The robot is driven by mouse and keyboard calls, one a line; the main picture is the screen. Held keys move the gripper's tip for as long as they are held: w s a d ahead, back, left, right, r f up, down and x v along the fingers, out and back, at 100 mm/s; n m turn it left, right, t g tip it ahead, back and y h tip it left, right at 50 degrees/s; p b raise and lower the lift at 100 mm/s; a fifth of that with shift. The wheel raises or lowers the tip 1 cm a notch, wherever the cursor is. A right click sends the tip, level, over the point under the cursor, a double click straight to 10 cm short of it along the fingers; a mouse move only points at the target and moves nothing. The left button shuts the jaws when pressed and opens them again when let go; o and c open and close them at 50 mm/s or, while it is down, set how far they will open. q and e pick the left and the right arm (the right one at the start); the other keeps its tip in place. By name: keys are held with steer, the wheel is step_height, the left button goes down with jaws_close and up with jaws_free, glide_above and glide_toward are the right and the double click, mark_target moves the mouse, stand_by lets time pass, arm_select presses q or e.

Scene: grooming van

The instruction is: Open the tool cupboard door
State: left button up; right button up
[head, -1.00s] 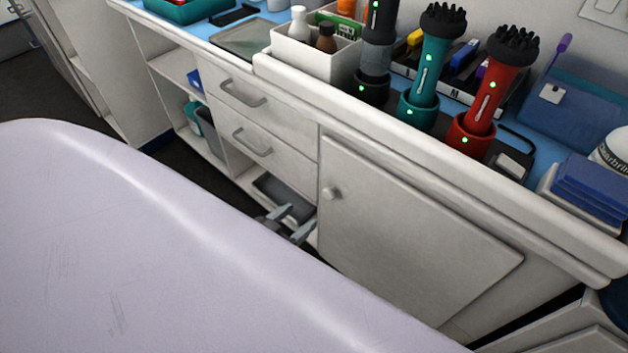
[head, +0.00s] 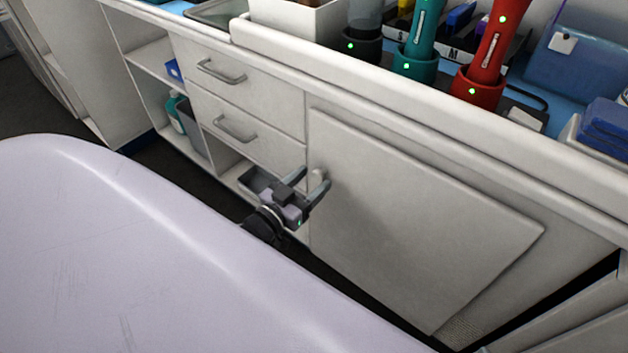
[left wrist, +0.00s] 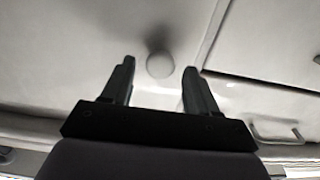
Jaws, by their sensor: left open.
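The tool cupboard door (head: 400,220) is a flat pale panel that looks shut in the cabinet front. In the left wrist view the knob (left wrist: 160,65) shows between the two fingertips of the gripper (left wrist: 158,75), with a gap to each side. I cannot tell how deep the knob sits between the fingers. My right gripper is not in view.
Two drawers with handles (head: 222,72) are left of the door, above an open shelf with a grey bin (head: 262,186). Teal and red tools (head: 487,60) stand on the counter.

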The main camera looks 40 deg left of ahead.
arm_select(q)
steer(key=shift+w+d, duration=0.1)
steer(key=shift+w, duration=0.75)
steer(key=shift+c, duration=0.2)
jaws_close()
steer(key=shift+s, duration=0.15)
